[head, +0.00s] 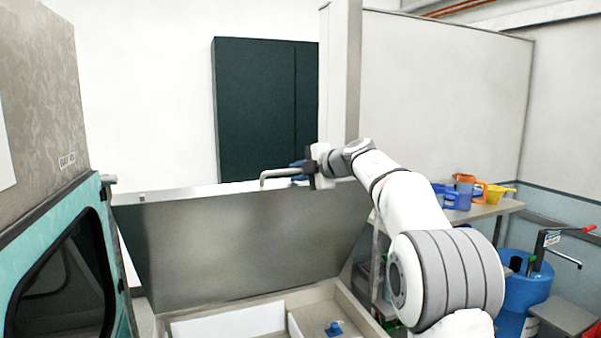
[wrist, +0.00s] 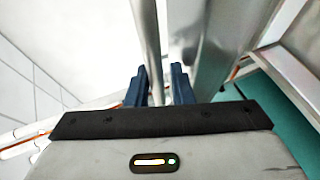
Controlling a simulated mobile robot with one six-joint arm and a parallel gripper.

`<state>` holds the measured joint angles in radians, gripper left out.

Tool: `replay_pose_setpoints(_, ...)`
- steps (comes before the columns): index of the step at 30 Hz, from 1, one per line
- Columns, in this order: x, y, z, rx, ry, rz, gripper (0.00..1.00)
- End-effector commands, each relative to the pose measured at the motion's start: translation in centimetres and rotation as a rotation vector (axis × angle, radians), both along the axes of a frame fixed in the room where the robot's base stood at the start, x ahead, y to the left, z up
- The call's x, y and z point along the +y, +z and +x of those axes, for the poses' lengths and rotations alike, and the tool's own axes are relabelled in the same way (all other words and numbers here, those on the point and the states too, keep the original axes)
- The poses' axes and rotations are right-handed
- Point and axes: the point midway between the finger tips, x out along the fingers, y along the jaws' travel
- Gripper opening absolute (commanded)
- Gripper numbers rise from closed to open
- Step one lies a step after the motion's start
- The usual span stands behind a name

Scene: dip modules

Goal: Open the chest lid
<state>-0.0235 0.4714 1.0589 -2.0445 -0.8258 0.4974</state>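The chest (head: 180,323) stands at the lower middle of the head view, its inside exposed. Its grey metal lid (head: 240,245) is raised and leans steeply up at the back. A bent metal handle (head: 272,175) stands out along the lid's top edge. My gripper (head: 297,168) is at the right part of this handle. In the wrist view the handle bar (wrist: 147,40) runs between the two blue fingers of my gripper (wrist: 158,84), which sit close on either side of it. Finger contact is partly hidden.
Inside the chest are a white compartment and a small blue object (head: 334,328). A teal machine (head: 108,250) stands close at left. A shelf (head: 480,212) with blue, orange and yellow containers and a blue barrel (head: 528,290) stand at right. A dark green cabinet (head: 255,110) is behind.

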Motion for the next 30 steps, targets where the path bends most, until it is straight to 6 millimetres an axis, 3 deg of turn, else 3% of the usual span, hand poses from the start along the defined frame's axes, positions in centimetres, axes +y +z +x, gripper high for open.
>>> replay_pose_setpoints(5,-0.3,0.0,0.1,-0.001,-0.005,0.0,0.34)
replay_pose_setpoints(14,-0.7,0.1,-0.1,-0.003,-0.009,0.0,0.34)
replay_pose_setpoints(30,-5.4,2.4,-5.4,-0.004,-0.007,0.001,0.34)
